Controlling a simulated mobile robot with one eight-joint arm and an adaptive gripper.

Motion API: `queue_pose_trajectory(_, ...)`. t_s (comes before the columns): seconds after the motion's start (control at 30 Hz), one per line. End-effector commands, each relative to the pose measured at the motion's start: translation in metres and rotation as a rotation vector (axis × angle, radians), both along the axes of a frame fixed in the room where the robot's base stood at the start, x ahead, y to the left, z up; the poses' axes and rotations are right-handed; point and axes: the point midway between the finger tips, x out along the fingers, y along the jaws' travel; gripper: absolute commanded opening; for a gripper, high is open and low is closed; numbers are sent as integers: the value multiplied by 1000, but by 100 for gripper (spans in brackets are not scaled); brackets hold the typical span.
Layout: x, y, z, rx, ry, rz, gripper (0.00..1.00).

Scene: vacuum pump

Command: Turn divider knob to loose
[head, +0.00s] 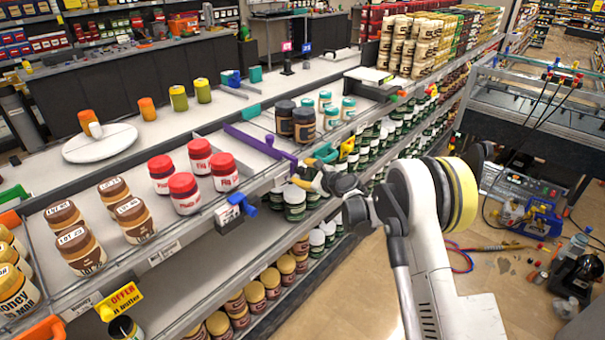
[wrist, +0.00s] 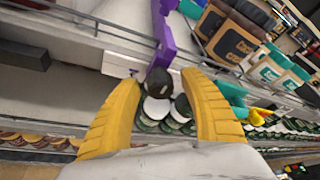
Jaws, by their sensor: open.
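A purple divider (head: 260,140) runs across the shelf to its front rail in the head view. Its front end (wrist: 164,38) shows at the top middle of the wrist view. A dark round knob (wrist: 159,82) sits at the lower end of the purple part. My gripper (head: 308,181) is at the shelf front, below the divider's front end. In the wrist view my gripper (wrist: 162,84) is open, with one yellow finger on each side of the knob. Whether either finger touches the knob cannot be told. The knob's loose or tight setting is not readable.
A teal divider part (head: 326,153) and a yellow part (head: 347,148) are just right of my gripper. Dark jars (head: 304,125) and red-lidded jars (head: 186,193) stand on either side of the purple divider. Green jars (head: 294,203) fill the shelf below.

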Motion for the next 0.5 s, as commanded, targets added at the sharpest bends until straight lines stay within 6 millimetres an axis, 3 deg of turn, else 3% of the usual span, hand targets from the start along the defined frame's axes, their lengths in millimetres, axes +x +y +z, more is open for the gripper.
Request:
queue_pose_trajectory(0.13,0,0,0,0,0,0,52)
queue_pose_trajectory(0.17,0,0,0,0,0,0,47)
queue_pose_trajectory(0.3,0,0,0,0,0,0,4)
queue_pose_trajectory(0.33,0,0,0,0,0,0,0)
queue_pose_trajectory(0.5,0,0,0,-1,-1,0,0)
